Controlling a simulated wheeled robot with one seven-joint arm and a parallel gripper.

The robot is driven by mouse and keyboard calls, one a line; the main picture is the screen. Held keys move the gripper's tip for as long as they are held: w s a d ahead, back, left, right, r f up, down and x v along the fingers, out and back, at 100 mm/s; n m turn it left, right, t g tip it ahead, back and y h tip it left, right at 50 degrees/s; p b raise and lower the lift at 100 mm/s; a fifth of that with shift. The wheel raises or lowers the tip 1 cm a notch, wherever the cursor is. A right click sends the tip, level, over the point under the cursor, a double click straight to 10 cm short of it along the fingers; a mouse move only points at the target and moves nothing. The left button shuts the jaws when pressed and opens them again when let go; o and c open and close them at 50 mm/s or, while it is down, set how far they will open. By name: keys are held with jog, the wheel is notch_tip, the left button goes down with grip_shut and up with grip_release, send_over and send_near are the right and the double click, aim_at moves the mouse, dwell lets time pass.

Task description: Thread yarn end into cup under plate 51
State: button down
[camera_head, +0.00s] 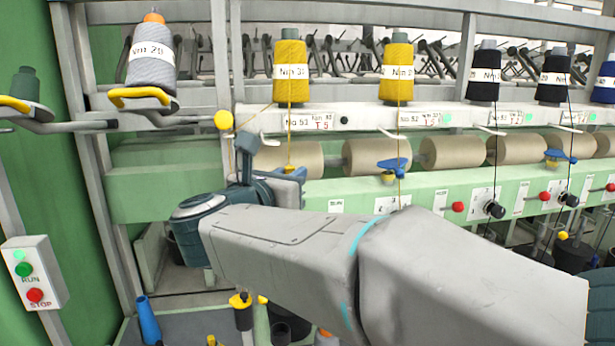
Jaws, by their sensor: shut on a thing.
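A yellow bobbin (291,72) labelled Nm 30 stands on the rail at centre left. Its yellow yarn (290,135) hangs down to my gripper (294,174). My gripper is shut at the yarn's lower end, in front of the left beige roller. A small yellow piece shows at the fingers; I cannot tell whether it is a cup. Below the bobbin is a number plate (309,122); further plates (420,118) and (498,117) are to the right. Their numbers are too small to read surely. A yellow cup (388,179) sits under a blue arm at the second position.
A grey bobbin (151,58) stands on a yellow-ended holder at left. Another yellow bobbin (397,70) and black bobbins (484,74) stand to the right. Beige rollers (376,156) line the green machine. A RUN/STOP box (34,273) is at lower left.

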jog(key=s+d+f+b, duration=0.1)
jog(key=d+f+b, duration=0.2)
jog(key=f+b, duration=0.65)
jog(key=d+f+b, duration=0.4)
jog(key=f, duration=1.1)
jog(key=w+a+p, duration=0.3)
jog(key=w+p, duration=0.2)
jog(key=w, duration=0.1)
jog(key=shift+s+a+f+b, duration=0.2)
jog(key=shift+a+b, duration=0.35)
jog(key=shift+a, duration=0.35)
jog(key=shift+s+a+f+b, duration=0.15)
jog(key=shift+a+b, duration=0.35)
jog(key=shift+a, duration=0.35)
jog(key=shift+s+a+f+b, duration=0.1)
jog(key=shift+a+f+b, duration=0.1)
jog(key=shift+a+b, duration=0.55)
jog(key=shift+f, duration=0.1)
